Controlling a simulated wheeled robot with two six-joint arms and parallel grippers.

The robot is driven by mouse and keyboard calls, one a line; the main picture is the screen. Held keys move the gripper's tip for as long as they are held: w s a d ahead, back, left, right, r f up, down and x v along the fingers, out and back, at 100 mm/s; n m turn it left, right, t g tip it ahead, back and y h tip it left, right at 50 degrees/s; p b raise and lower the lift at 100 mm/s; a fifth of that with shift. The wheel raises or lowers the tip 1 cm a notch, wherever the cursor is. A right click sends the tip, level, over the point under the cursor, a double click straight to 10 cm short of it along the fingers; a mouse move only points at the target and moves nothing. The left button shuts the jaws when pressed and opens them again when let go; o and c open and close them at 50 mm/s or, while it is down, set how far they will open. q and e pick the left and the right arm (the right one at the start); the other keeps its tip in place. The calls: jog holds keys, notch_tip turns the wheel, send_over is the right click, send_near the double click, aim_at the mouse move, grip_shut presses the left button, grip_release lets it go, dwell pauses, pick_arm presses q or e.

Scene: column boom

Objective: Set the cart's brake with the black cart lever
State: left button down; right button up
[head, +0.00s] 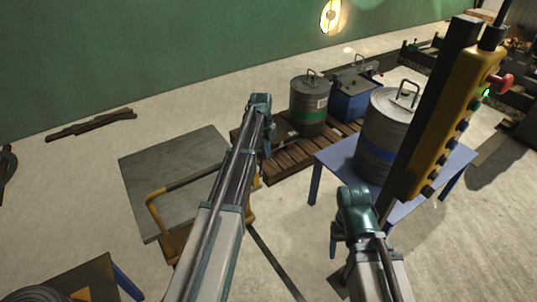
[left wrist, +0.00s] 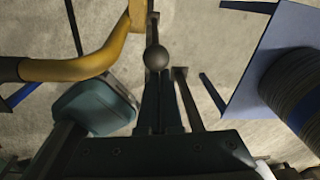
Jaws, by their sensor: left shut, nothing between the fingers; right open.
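The cart shows in the head view as a flat grey deck (head: 172,165) with a yellow tube handle (head: 155,212). The handle also shows at the upper left of the left wrist view (left wrist: 75,68). The black cart lever (left wrist: 157,57) shows there as a thin dark rod with a round ball knob. My left gripper (left wrist: 160,82) is shut and empty, its fingertips close to the knob; I cannot tell whether they touch. In the head view my left arm hides the lever. My right gripper (head: 350,238) is open and empty, in front of the blue table.
A blue table (head: 452,172) holds a large metal drum (head: 382,135). Behind it, a pallet (head: 285,162) bears a smaller drum (head: 309,105) and a blue box (head: 352,103). A yellow control pendant (head: 450,110) hangs at right.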

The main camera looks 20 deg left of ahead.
pick_arm(q)
jog(key=shift+w+a+r, duration=0.1)
jog(key=shift+w+a, duration=0.1)
jog(key=shift+a, duration=0.15)
jog(key=shift+d, duration=0.1)
notch_tip(320, 180, up, 9)
jog(key=s+d+p, duration=0.1)
jog(key=d+p, duration=0.1)
jog(key=p, duration=0.7)
jog(key=shift+s+d, duration=0.25)
jog(key=shift+s, duration=0.15)
pick_arm(e)
notch_tip(320, 180, up, 9)
jog(key=a, duration=0.1)
jog(key=shift+s+a+r, duration=0.15)
jog(key=shift+s, duration=0.05)
